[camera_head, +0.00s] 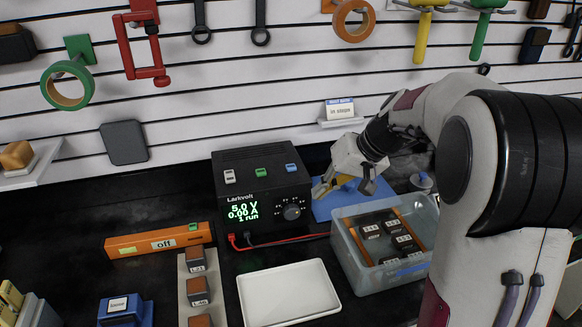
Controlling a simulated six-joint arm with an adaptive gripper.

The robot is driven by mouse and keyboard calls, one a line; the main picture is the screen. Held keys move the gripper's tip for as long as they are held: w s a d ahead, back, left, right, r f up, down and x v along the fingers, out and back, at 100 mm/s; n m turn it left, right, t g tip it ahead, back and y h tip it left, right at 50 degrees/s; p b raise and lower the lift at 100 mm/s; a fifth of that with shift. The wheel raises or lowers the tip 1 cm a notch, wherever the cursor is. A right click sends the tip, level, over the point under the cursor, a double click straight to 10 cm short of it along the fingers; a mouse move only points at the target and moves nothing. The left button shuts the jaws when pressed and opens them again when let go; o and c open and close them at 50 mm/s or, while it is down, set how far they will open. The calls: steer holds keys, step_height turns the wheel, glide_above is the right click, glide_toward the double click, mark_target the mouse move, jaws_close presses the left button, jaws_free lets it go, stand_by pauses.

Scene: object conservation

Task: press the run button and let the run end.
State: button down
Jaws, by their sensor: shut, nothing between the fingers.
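The black Larkvolt power supply (262,188) stands at the back of the bench. Its green display (243,211) reads 5.0 V, 0.00 A and "1 run". A white switch (229,176), a green switch (261,172) and a blue switch (291,168) sit on its top; I cannot read which is marked run. A dial (291,212) is on its front. My gripper (341,186) is shut and empty, just right of the supply, low over a blue block or mat (325,209). Its fingertips are small and partly unclear; I cannot tell whether they touch anything.
A clear bin (352,262) holding dark labelled parts stands in front of my gripper. Red and black leads (285,240) run from the supply. A white tray (288,292), an orange bar labelled "off" (135,244) and a block strip (184,290) lie in front. Tools hang behind.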

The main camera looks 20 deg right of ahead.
stand_by(0.4)
step_height(320, 180, up, 6)
steer(key=m+t+h, duration=0.2)
glide_above(292, 168)
steer(key=s+a, duration=0.3)
steer(key=s, duration=0.2)
steer(key=shift+w+d, duration=0.2)
steer(key=shift+w, duration=0.05)
steer(key=w+d+r+m+t+h, duration=0.1)
steer(key=w+d+r+m+t, duration=0.1)
steer(key=w+r+m, duration=0.2)
steer(key=shift+w+d+r+m+t+h, duration=0.25)
steer(key=shift+w+d+m+t+h, duration=0.05)
steer(key=shift+d+m, duration=0.1)
steer(key=shift+f, duration=0.2)
steer(key=shift+f, duration=4.25)
